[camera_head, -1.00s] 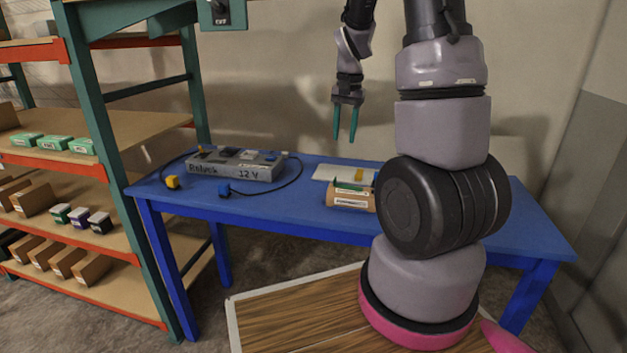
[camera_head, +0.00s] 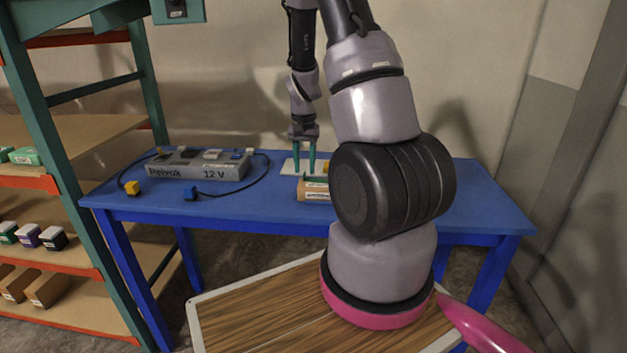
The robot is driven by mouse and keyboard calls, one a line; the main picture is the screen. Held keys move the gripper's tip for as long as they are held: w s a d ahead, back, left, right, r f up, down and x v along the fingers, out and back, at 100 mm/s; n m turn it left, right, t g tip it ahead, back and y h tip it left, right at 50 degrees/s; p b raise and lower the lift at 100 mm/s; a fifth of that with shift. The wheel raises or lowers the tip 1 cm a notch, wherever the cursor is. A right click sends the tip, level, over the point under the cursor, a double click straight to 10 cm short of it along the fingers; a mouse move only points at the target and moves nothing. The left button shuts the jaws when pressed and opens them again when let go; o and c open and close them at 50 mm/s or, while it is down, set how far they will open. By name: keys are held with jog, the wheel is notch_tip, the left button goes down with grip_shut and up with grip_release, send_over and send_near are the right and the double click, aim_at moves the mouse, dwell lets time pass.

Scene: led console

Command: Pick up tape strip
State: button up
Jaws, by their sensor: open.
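My gripper (camera_head: 304,170) is open, with two teal fingers pointing down. Its fingertips are in front of or over the white board (camera_head: 289,168) on the blue table; I cannot tell whether they touch it. Nothing shows between the fingers. A small yellow piece (camera_head: 326,168) shows at the board's right, partly hidden by my arm. I cannot tell for sure which piece is the tape strip.
A grey 12 V console (camera_head: 200,165) stands on the table's left, with a black cable, a yellow plug (camera_head: 132,187) and a blue plug (camera_head: 190,193). The blue table (camera_head: 255,205) is clear left of the box. A shelf rack (camera_head: 75,130) stands at the left.

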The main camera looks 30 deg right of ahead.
jog(key=shift+f, duration=0.75)
grip_shut()
dwell(0.9)
